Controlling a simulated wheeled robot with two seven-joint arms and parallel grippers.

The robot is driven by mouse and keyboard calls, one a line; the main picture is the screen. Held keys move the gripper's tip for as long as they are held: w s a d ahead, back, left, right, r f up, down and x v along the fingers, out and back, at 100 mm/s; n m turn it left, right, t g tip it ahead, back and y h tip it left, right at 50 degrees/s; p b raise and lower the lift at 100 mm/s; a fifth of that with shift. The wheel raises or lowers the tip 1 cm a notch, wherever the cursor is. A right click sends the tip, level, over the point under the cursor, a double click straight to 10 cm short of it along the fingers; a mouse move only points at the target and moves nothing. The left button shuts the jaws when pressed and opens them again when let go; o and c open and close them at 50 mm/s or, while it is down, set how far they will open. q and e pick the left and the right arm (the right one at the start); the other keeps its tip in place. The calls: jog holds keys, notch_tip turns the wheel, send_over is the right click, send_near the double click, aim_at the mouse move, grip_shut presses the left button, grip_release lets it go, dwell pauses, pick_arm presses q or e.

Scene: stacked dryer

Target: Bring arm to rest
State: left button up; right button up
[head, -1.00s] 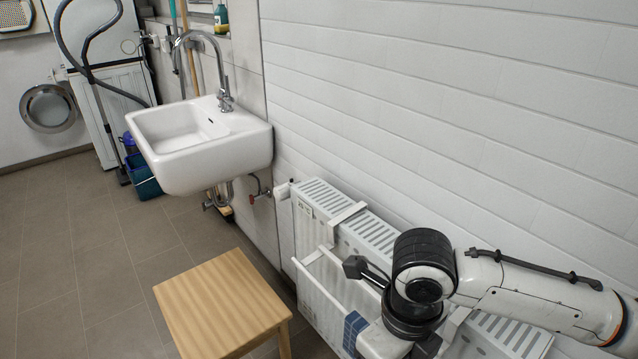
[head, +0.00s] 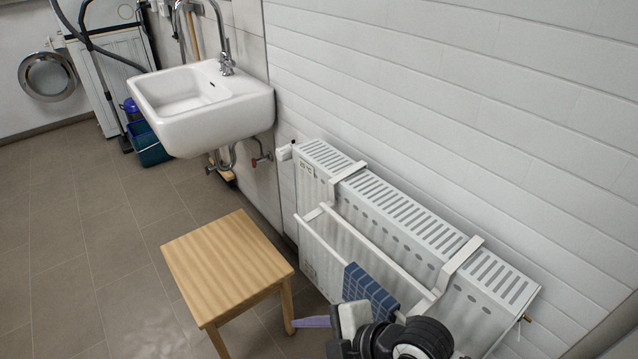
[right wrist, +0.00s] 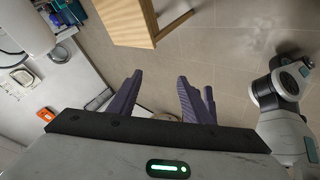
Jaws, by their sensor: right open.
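My right gripper (right wrist: 158,100) shows in the right wrist view with its two purple fingers apart and nothing between them. Floor tiles show beyond the fingers, and the wooden stool (right wrist: 128,20) is above them in that view. In the head view my right arm is at the bottom edge, with a purple finger (head: 314,322) beside the stool (head: 228,262) and below the towel rack. The rest of that gripper is hidden or out of frame there. My left gripper does not show in either view.
A white radiator (head: 412,222) hangs on the wall with a rack (head: 335,247) on its front and a blue checked cloth (head: 368,290) over it. A sink (head: 205,108) and a blue bucket (head: 148,147) are farther back. Floor at the left is clear.

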jog(key=s+d+f+m+t+h, duration=0.2)
jog(key=s+d+f+m, duration=0.3)
jog(key=d+f+m, duration=0.2)
jog(key=s+d+f+m+t+h, duration=0.2)
jog(key=s+d+f+m, duration=0.3)
jog(key=d+m, duration=0.6)
notch_tip(320, 180, down, 2)
jog(key=shift+s+d+f+m+h, duration=0.1)
jog(key=shift+s+d+m+h, duration=0.2)
jog(key=shift+m+h, duration=0.55)
